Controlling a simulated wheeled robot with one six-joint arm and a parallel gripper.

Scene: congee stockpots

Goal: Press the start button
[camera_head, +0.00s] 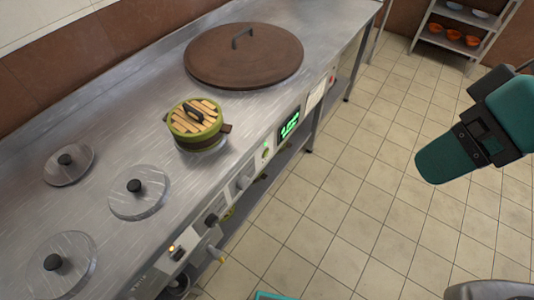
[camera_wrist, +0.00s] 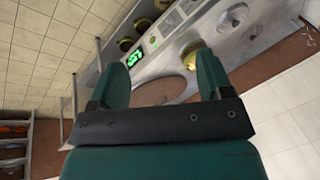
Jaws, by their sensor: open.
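A small green round button (camera_head: 266,151) sits on the front control panel of the steel counter, left of a green-lit display (camera_head: 289,125). I cannot read a label on it. In the wrist view, the display (camera_wrist: 134,57) shows beyond the fingertips, and a small green spot (camera_wrist: 152,40) shows above it. My teal gripper (camera_head: 440,163) is in the air at the right in the head view, over the floor and well apart from the panel. In the wrist view my gripper (camera_wrist: 161,70) has its two fingers spread, with nothing between them.
The steel counter (camera_head: 105,105) holds a green pot with a slatted lid (camera_head: 196,116), a large brown lid (camera_head: 243,55) and several small steel lids. Panel knobs (camera_head: 211,219) and a tap (camera_head: 216,254) stick out. A shelf with orange bowls (camera_head: 453,34) stands behind. Tiled floor (camera_head: 340,190) is mostly clear.

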